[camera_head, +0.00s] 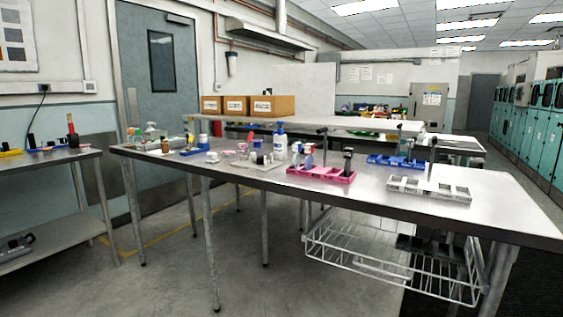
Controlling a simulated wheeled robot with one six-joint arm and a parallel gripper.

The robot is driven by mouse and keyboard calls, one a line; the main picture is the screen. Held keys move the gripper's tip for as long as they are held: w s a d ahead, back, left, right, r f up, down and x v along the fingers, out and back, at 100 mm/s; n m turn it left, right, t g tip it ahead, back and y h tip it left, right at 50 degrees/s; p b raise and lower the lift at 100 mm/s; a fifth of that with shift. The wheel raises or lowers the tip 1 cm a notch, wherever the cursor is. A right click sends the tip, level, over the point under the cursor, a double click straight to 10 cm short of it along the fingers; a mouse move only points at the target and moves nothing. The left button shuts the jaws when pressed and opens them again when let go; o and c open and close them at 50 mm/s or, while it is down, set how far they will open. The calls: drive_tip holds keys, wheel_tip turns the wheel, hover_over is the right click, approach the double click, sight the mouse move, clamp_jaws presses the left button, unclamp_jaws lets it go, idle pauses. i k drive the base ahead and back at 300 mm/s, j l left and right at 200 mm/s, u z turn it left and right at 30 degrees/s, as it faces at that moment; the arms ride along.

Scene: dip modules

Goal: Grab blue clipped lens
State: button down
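I cannot pick out a blue clipped lens for certain at this distance. A small item with blue on it (308,159) stands at the pink tray (322,178) on the long metal table. A blue tray (397,161) lies farther back on the same table. My gripper is not in view.
The long metal table (500,205) holds a pale slotted tray (430,190) at the right and a white bottle (280,143) among several small items. A wire basket (385,262) hangs below. A side table (45,159) stands left. Floor in front is clear.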

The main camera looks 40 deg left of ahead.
sight(297, 147)
drive_tip(key=u, duration=1.4)
drive_tip(key=i, duration=0.05)
